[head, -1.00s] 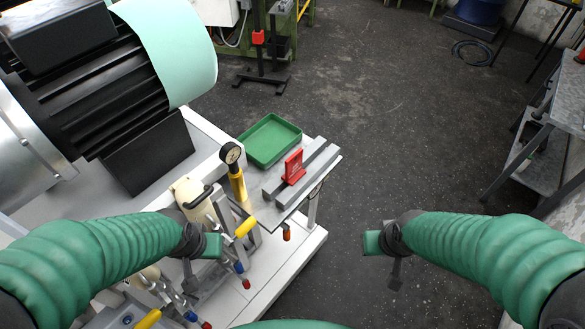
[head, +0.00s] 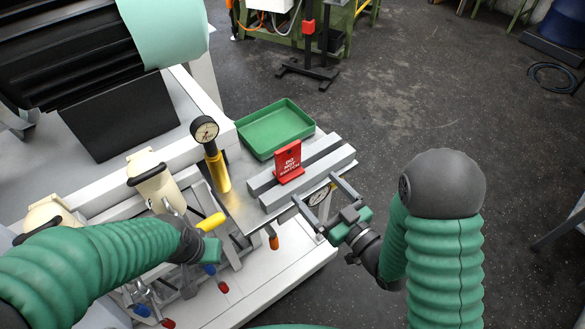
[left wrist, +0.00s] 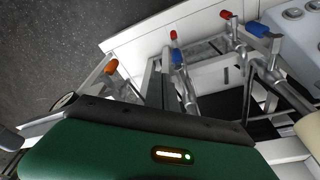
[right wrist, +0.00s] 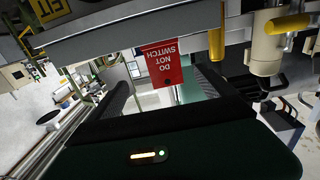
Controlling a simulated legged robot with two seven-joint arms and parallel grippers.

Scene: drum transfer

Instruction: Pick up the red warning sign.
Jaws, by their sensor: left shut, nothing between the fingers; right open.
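The red warning sign (head: 288,160), lettered "DO NOT SWITCH", stands upright between two grey metal bars on the small side table (head: 237,207). In the right wrist view the sign (right wrist: 161,66) appears upside down, beyond and between the spread fingers. My right gripper (head: 314,187) is open and empty, at the table's near right edge, with its fingers pointing toward the sign but apart from it. My left gripper (left wrist: 158,78) is shut and empty, low over the clamps left of the table. Its fingers are hard to make out in the head view.
A green tray (head: 275,128) sits behind the sign. A dial gauge on a yellow post (head: 216,165) stands to the left. Another gauge (head: 320,195) shows between my right fingers. Toggle clamps with coloured handles crowd the front left. Open floor (head: 430,95) lies to the right.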

